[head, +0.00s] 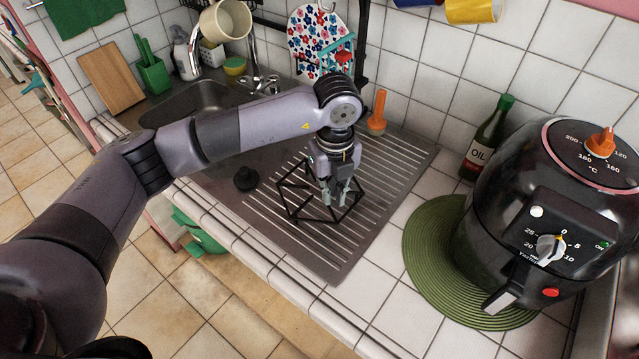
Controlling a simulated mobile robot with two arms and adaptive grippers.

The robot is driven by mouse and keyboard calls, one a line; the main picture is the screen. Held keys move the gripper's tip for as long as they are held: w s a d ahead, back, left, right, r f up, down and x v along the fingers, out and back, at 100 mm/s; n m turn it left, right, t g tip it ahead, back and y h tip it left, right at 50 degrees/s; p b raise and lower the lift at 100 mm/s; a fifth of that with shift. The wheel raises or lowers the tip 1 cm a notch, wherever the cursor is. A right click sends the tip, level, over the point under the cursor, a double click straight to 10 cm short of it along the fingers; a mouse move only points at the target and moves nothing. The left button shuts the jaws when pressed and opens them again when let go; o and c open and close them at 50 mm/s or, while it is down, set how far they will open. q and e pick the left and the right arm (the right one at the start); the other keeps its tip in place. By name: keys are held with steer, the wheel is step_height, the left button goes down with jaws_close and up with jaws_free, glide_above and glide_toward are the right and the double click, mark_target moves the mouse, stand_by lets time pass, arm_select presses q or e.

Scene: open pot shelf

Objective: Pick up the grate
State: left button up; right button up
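The grate (293,207), a black open frame of thin bars with an angular outline, rests on the ribbed metal drainboard (350,235) beside the sink. My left gripper (335,203) points down over the right part of the grate. Its two light fingers are apart, with their tips down among the bars at the grate's far right side. I see no bar clearly clamped between them. The gripper hides a part of the grate behind it. My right gripper is not in view.
A black round stopper (246,179) lies left of the grate. An orange-handled brush (377,112) stands behind, near the wall. An oil bottle (487,138) and a black air fryer (540,215) on a green mat (425,250) stand right. White tiled counter (385,315) in front is clear.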

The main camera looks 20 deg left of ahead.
mark_target(330, 209)
arm_select(q)
steer(key=shift+f, duration=0.8)
steer(key=shift+f+p, duration=0.6)
steer(key=shift+p, duration=0.1)
steer(key=f, duration=0.1)
steer(key=f+p, duration=0.1)
steer(key=f, duration=0.1)
steer(key=shift+w+a+f, duration=0.1)
steer(key=shift+a+f, duration=0.1)
steer(key=shift+f, duration=0.4)
steer(key=shift+c, duration=0.2)
jaws_close()
steer(key=shift+r, duration=0.2)
